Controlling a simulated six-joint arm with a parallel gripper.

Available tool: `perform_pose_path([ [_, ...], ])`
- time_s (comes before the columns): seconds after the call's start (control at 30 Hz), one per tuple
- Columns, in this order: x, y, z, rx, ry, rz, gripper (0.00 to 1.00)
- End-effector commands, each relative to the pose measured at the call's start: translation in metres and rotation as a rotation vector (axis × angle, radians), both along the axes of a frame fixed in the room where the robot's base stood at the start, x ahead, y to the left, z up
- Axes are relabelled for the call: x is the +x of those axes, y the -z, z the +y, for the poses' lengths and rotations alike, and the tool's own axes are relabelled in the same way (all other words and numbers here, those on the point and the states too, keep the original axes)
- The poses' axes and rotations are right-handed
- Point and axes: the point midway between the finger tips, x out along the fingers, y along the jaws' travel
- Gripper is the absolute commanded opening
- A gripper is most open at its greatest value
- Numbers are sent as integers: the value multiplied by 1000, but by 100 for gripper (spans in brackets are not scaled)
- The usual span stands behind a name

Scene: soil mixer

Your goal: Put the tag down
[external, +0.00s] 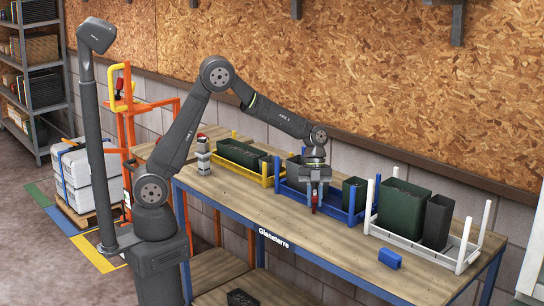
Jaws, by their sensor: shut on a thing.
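My gripper (315,193) points down over the front edge of the blue rack (292,193) near the middle of the workbench. It is shut on a small red tag (314,209), which shows as a thin upright strip between and just below the fingers. The fingers hide part of the tag. I cannot tell whether its lower end touches the bench or the rack.
The blue rack holds dark containers (354,195). A yellow rack (244,173) stands to its left, and a white rack (452,260) with tall dark bins (403,208) to its right. A blue block (390,259) lies at the front right. The bench front (290,220) is clear.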

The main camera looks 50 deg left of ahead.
Motion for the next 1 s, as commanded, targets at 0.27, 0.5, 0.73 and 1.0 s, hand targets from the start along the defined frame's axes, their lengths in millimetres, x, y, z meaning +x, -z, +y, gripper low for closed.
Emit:
perform_pose_path([
  [0.27, 0, 3, 0, 0, 0, 0, 35],
  [0.5, 0, 3, 0, 0, 0, 0, 43],
  [0.73, 3, -9, 2, -2, 0, -2, 43],
  [1.0, 18, -60, 17, -2, -2, -3, 43],
])
